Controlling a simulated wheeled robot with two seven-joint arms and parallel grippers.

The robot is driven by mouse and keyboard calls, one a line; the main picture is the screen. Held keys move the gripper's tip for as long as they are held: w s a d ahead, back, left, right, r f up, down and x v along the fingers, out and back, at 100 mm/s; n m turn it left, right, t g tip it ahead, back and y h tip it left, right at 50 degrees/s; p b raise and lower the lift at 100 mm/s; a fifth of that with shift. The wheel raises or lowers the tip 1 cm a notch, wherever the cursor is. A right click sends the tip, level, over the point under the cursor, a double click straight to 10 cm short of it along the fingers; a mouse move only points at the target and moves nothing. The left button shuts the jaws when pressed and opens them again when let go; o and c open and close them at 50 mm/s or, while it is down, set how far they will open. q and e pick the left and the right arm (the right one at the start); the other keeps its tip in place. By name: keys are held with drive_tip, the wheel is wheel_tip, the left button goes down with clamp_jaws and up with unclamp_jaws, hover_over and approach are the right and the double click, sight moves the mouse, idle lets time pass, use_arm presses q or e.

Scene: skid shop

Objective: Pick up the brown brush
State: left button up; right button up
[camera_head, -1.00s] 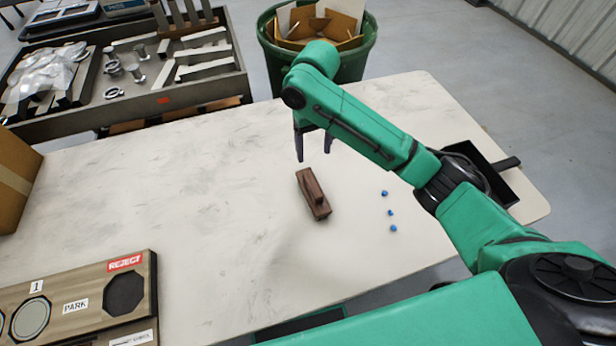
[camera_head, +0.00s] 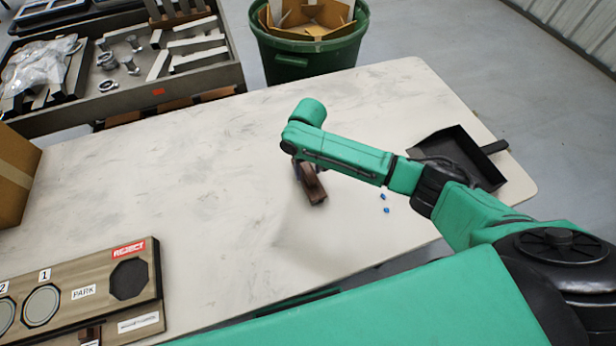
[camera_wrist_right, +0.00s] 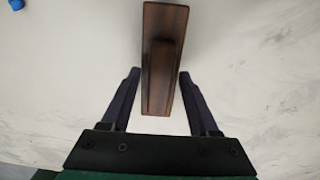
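The brown brush (camera_head: 314,190) lies on the pale table, partly hidden behind my right arm in the head view. In the right wrist view the brush (camera_wrist_right: 163,62) points up and down the picture, with its raised handle along the middle. My right gripper (camera_wrist_right: 158,74) is open, with one dark finger on each side of the brush's near end and gaps showing on both sides. In the head view the right gripper (camera_head: 305,172) is down at the brush, its fingers mostly hidden. My left gripper is not in view.
Small blue bits (camera_head: 386,210) lie right of the brush. A black dustpan (camera_head: 462,158) is at the table's right end. A wooden board (camera_head: 75,292) with a REJECT label is at front left. A green bin (camera_head: 310,52) stands behind the table. The table's left middle is clear.

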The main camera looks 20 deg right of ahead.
clamp_jaws()
wheel_tip(320, 180, up, 15)
wheel_tip(320, 180, up, 5)
hover_over(308, 170)
drive_tip(key=shift+r+p, duration=0.1)
drive_tip(key=shift+p, duration=0.3)
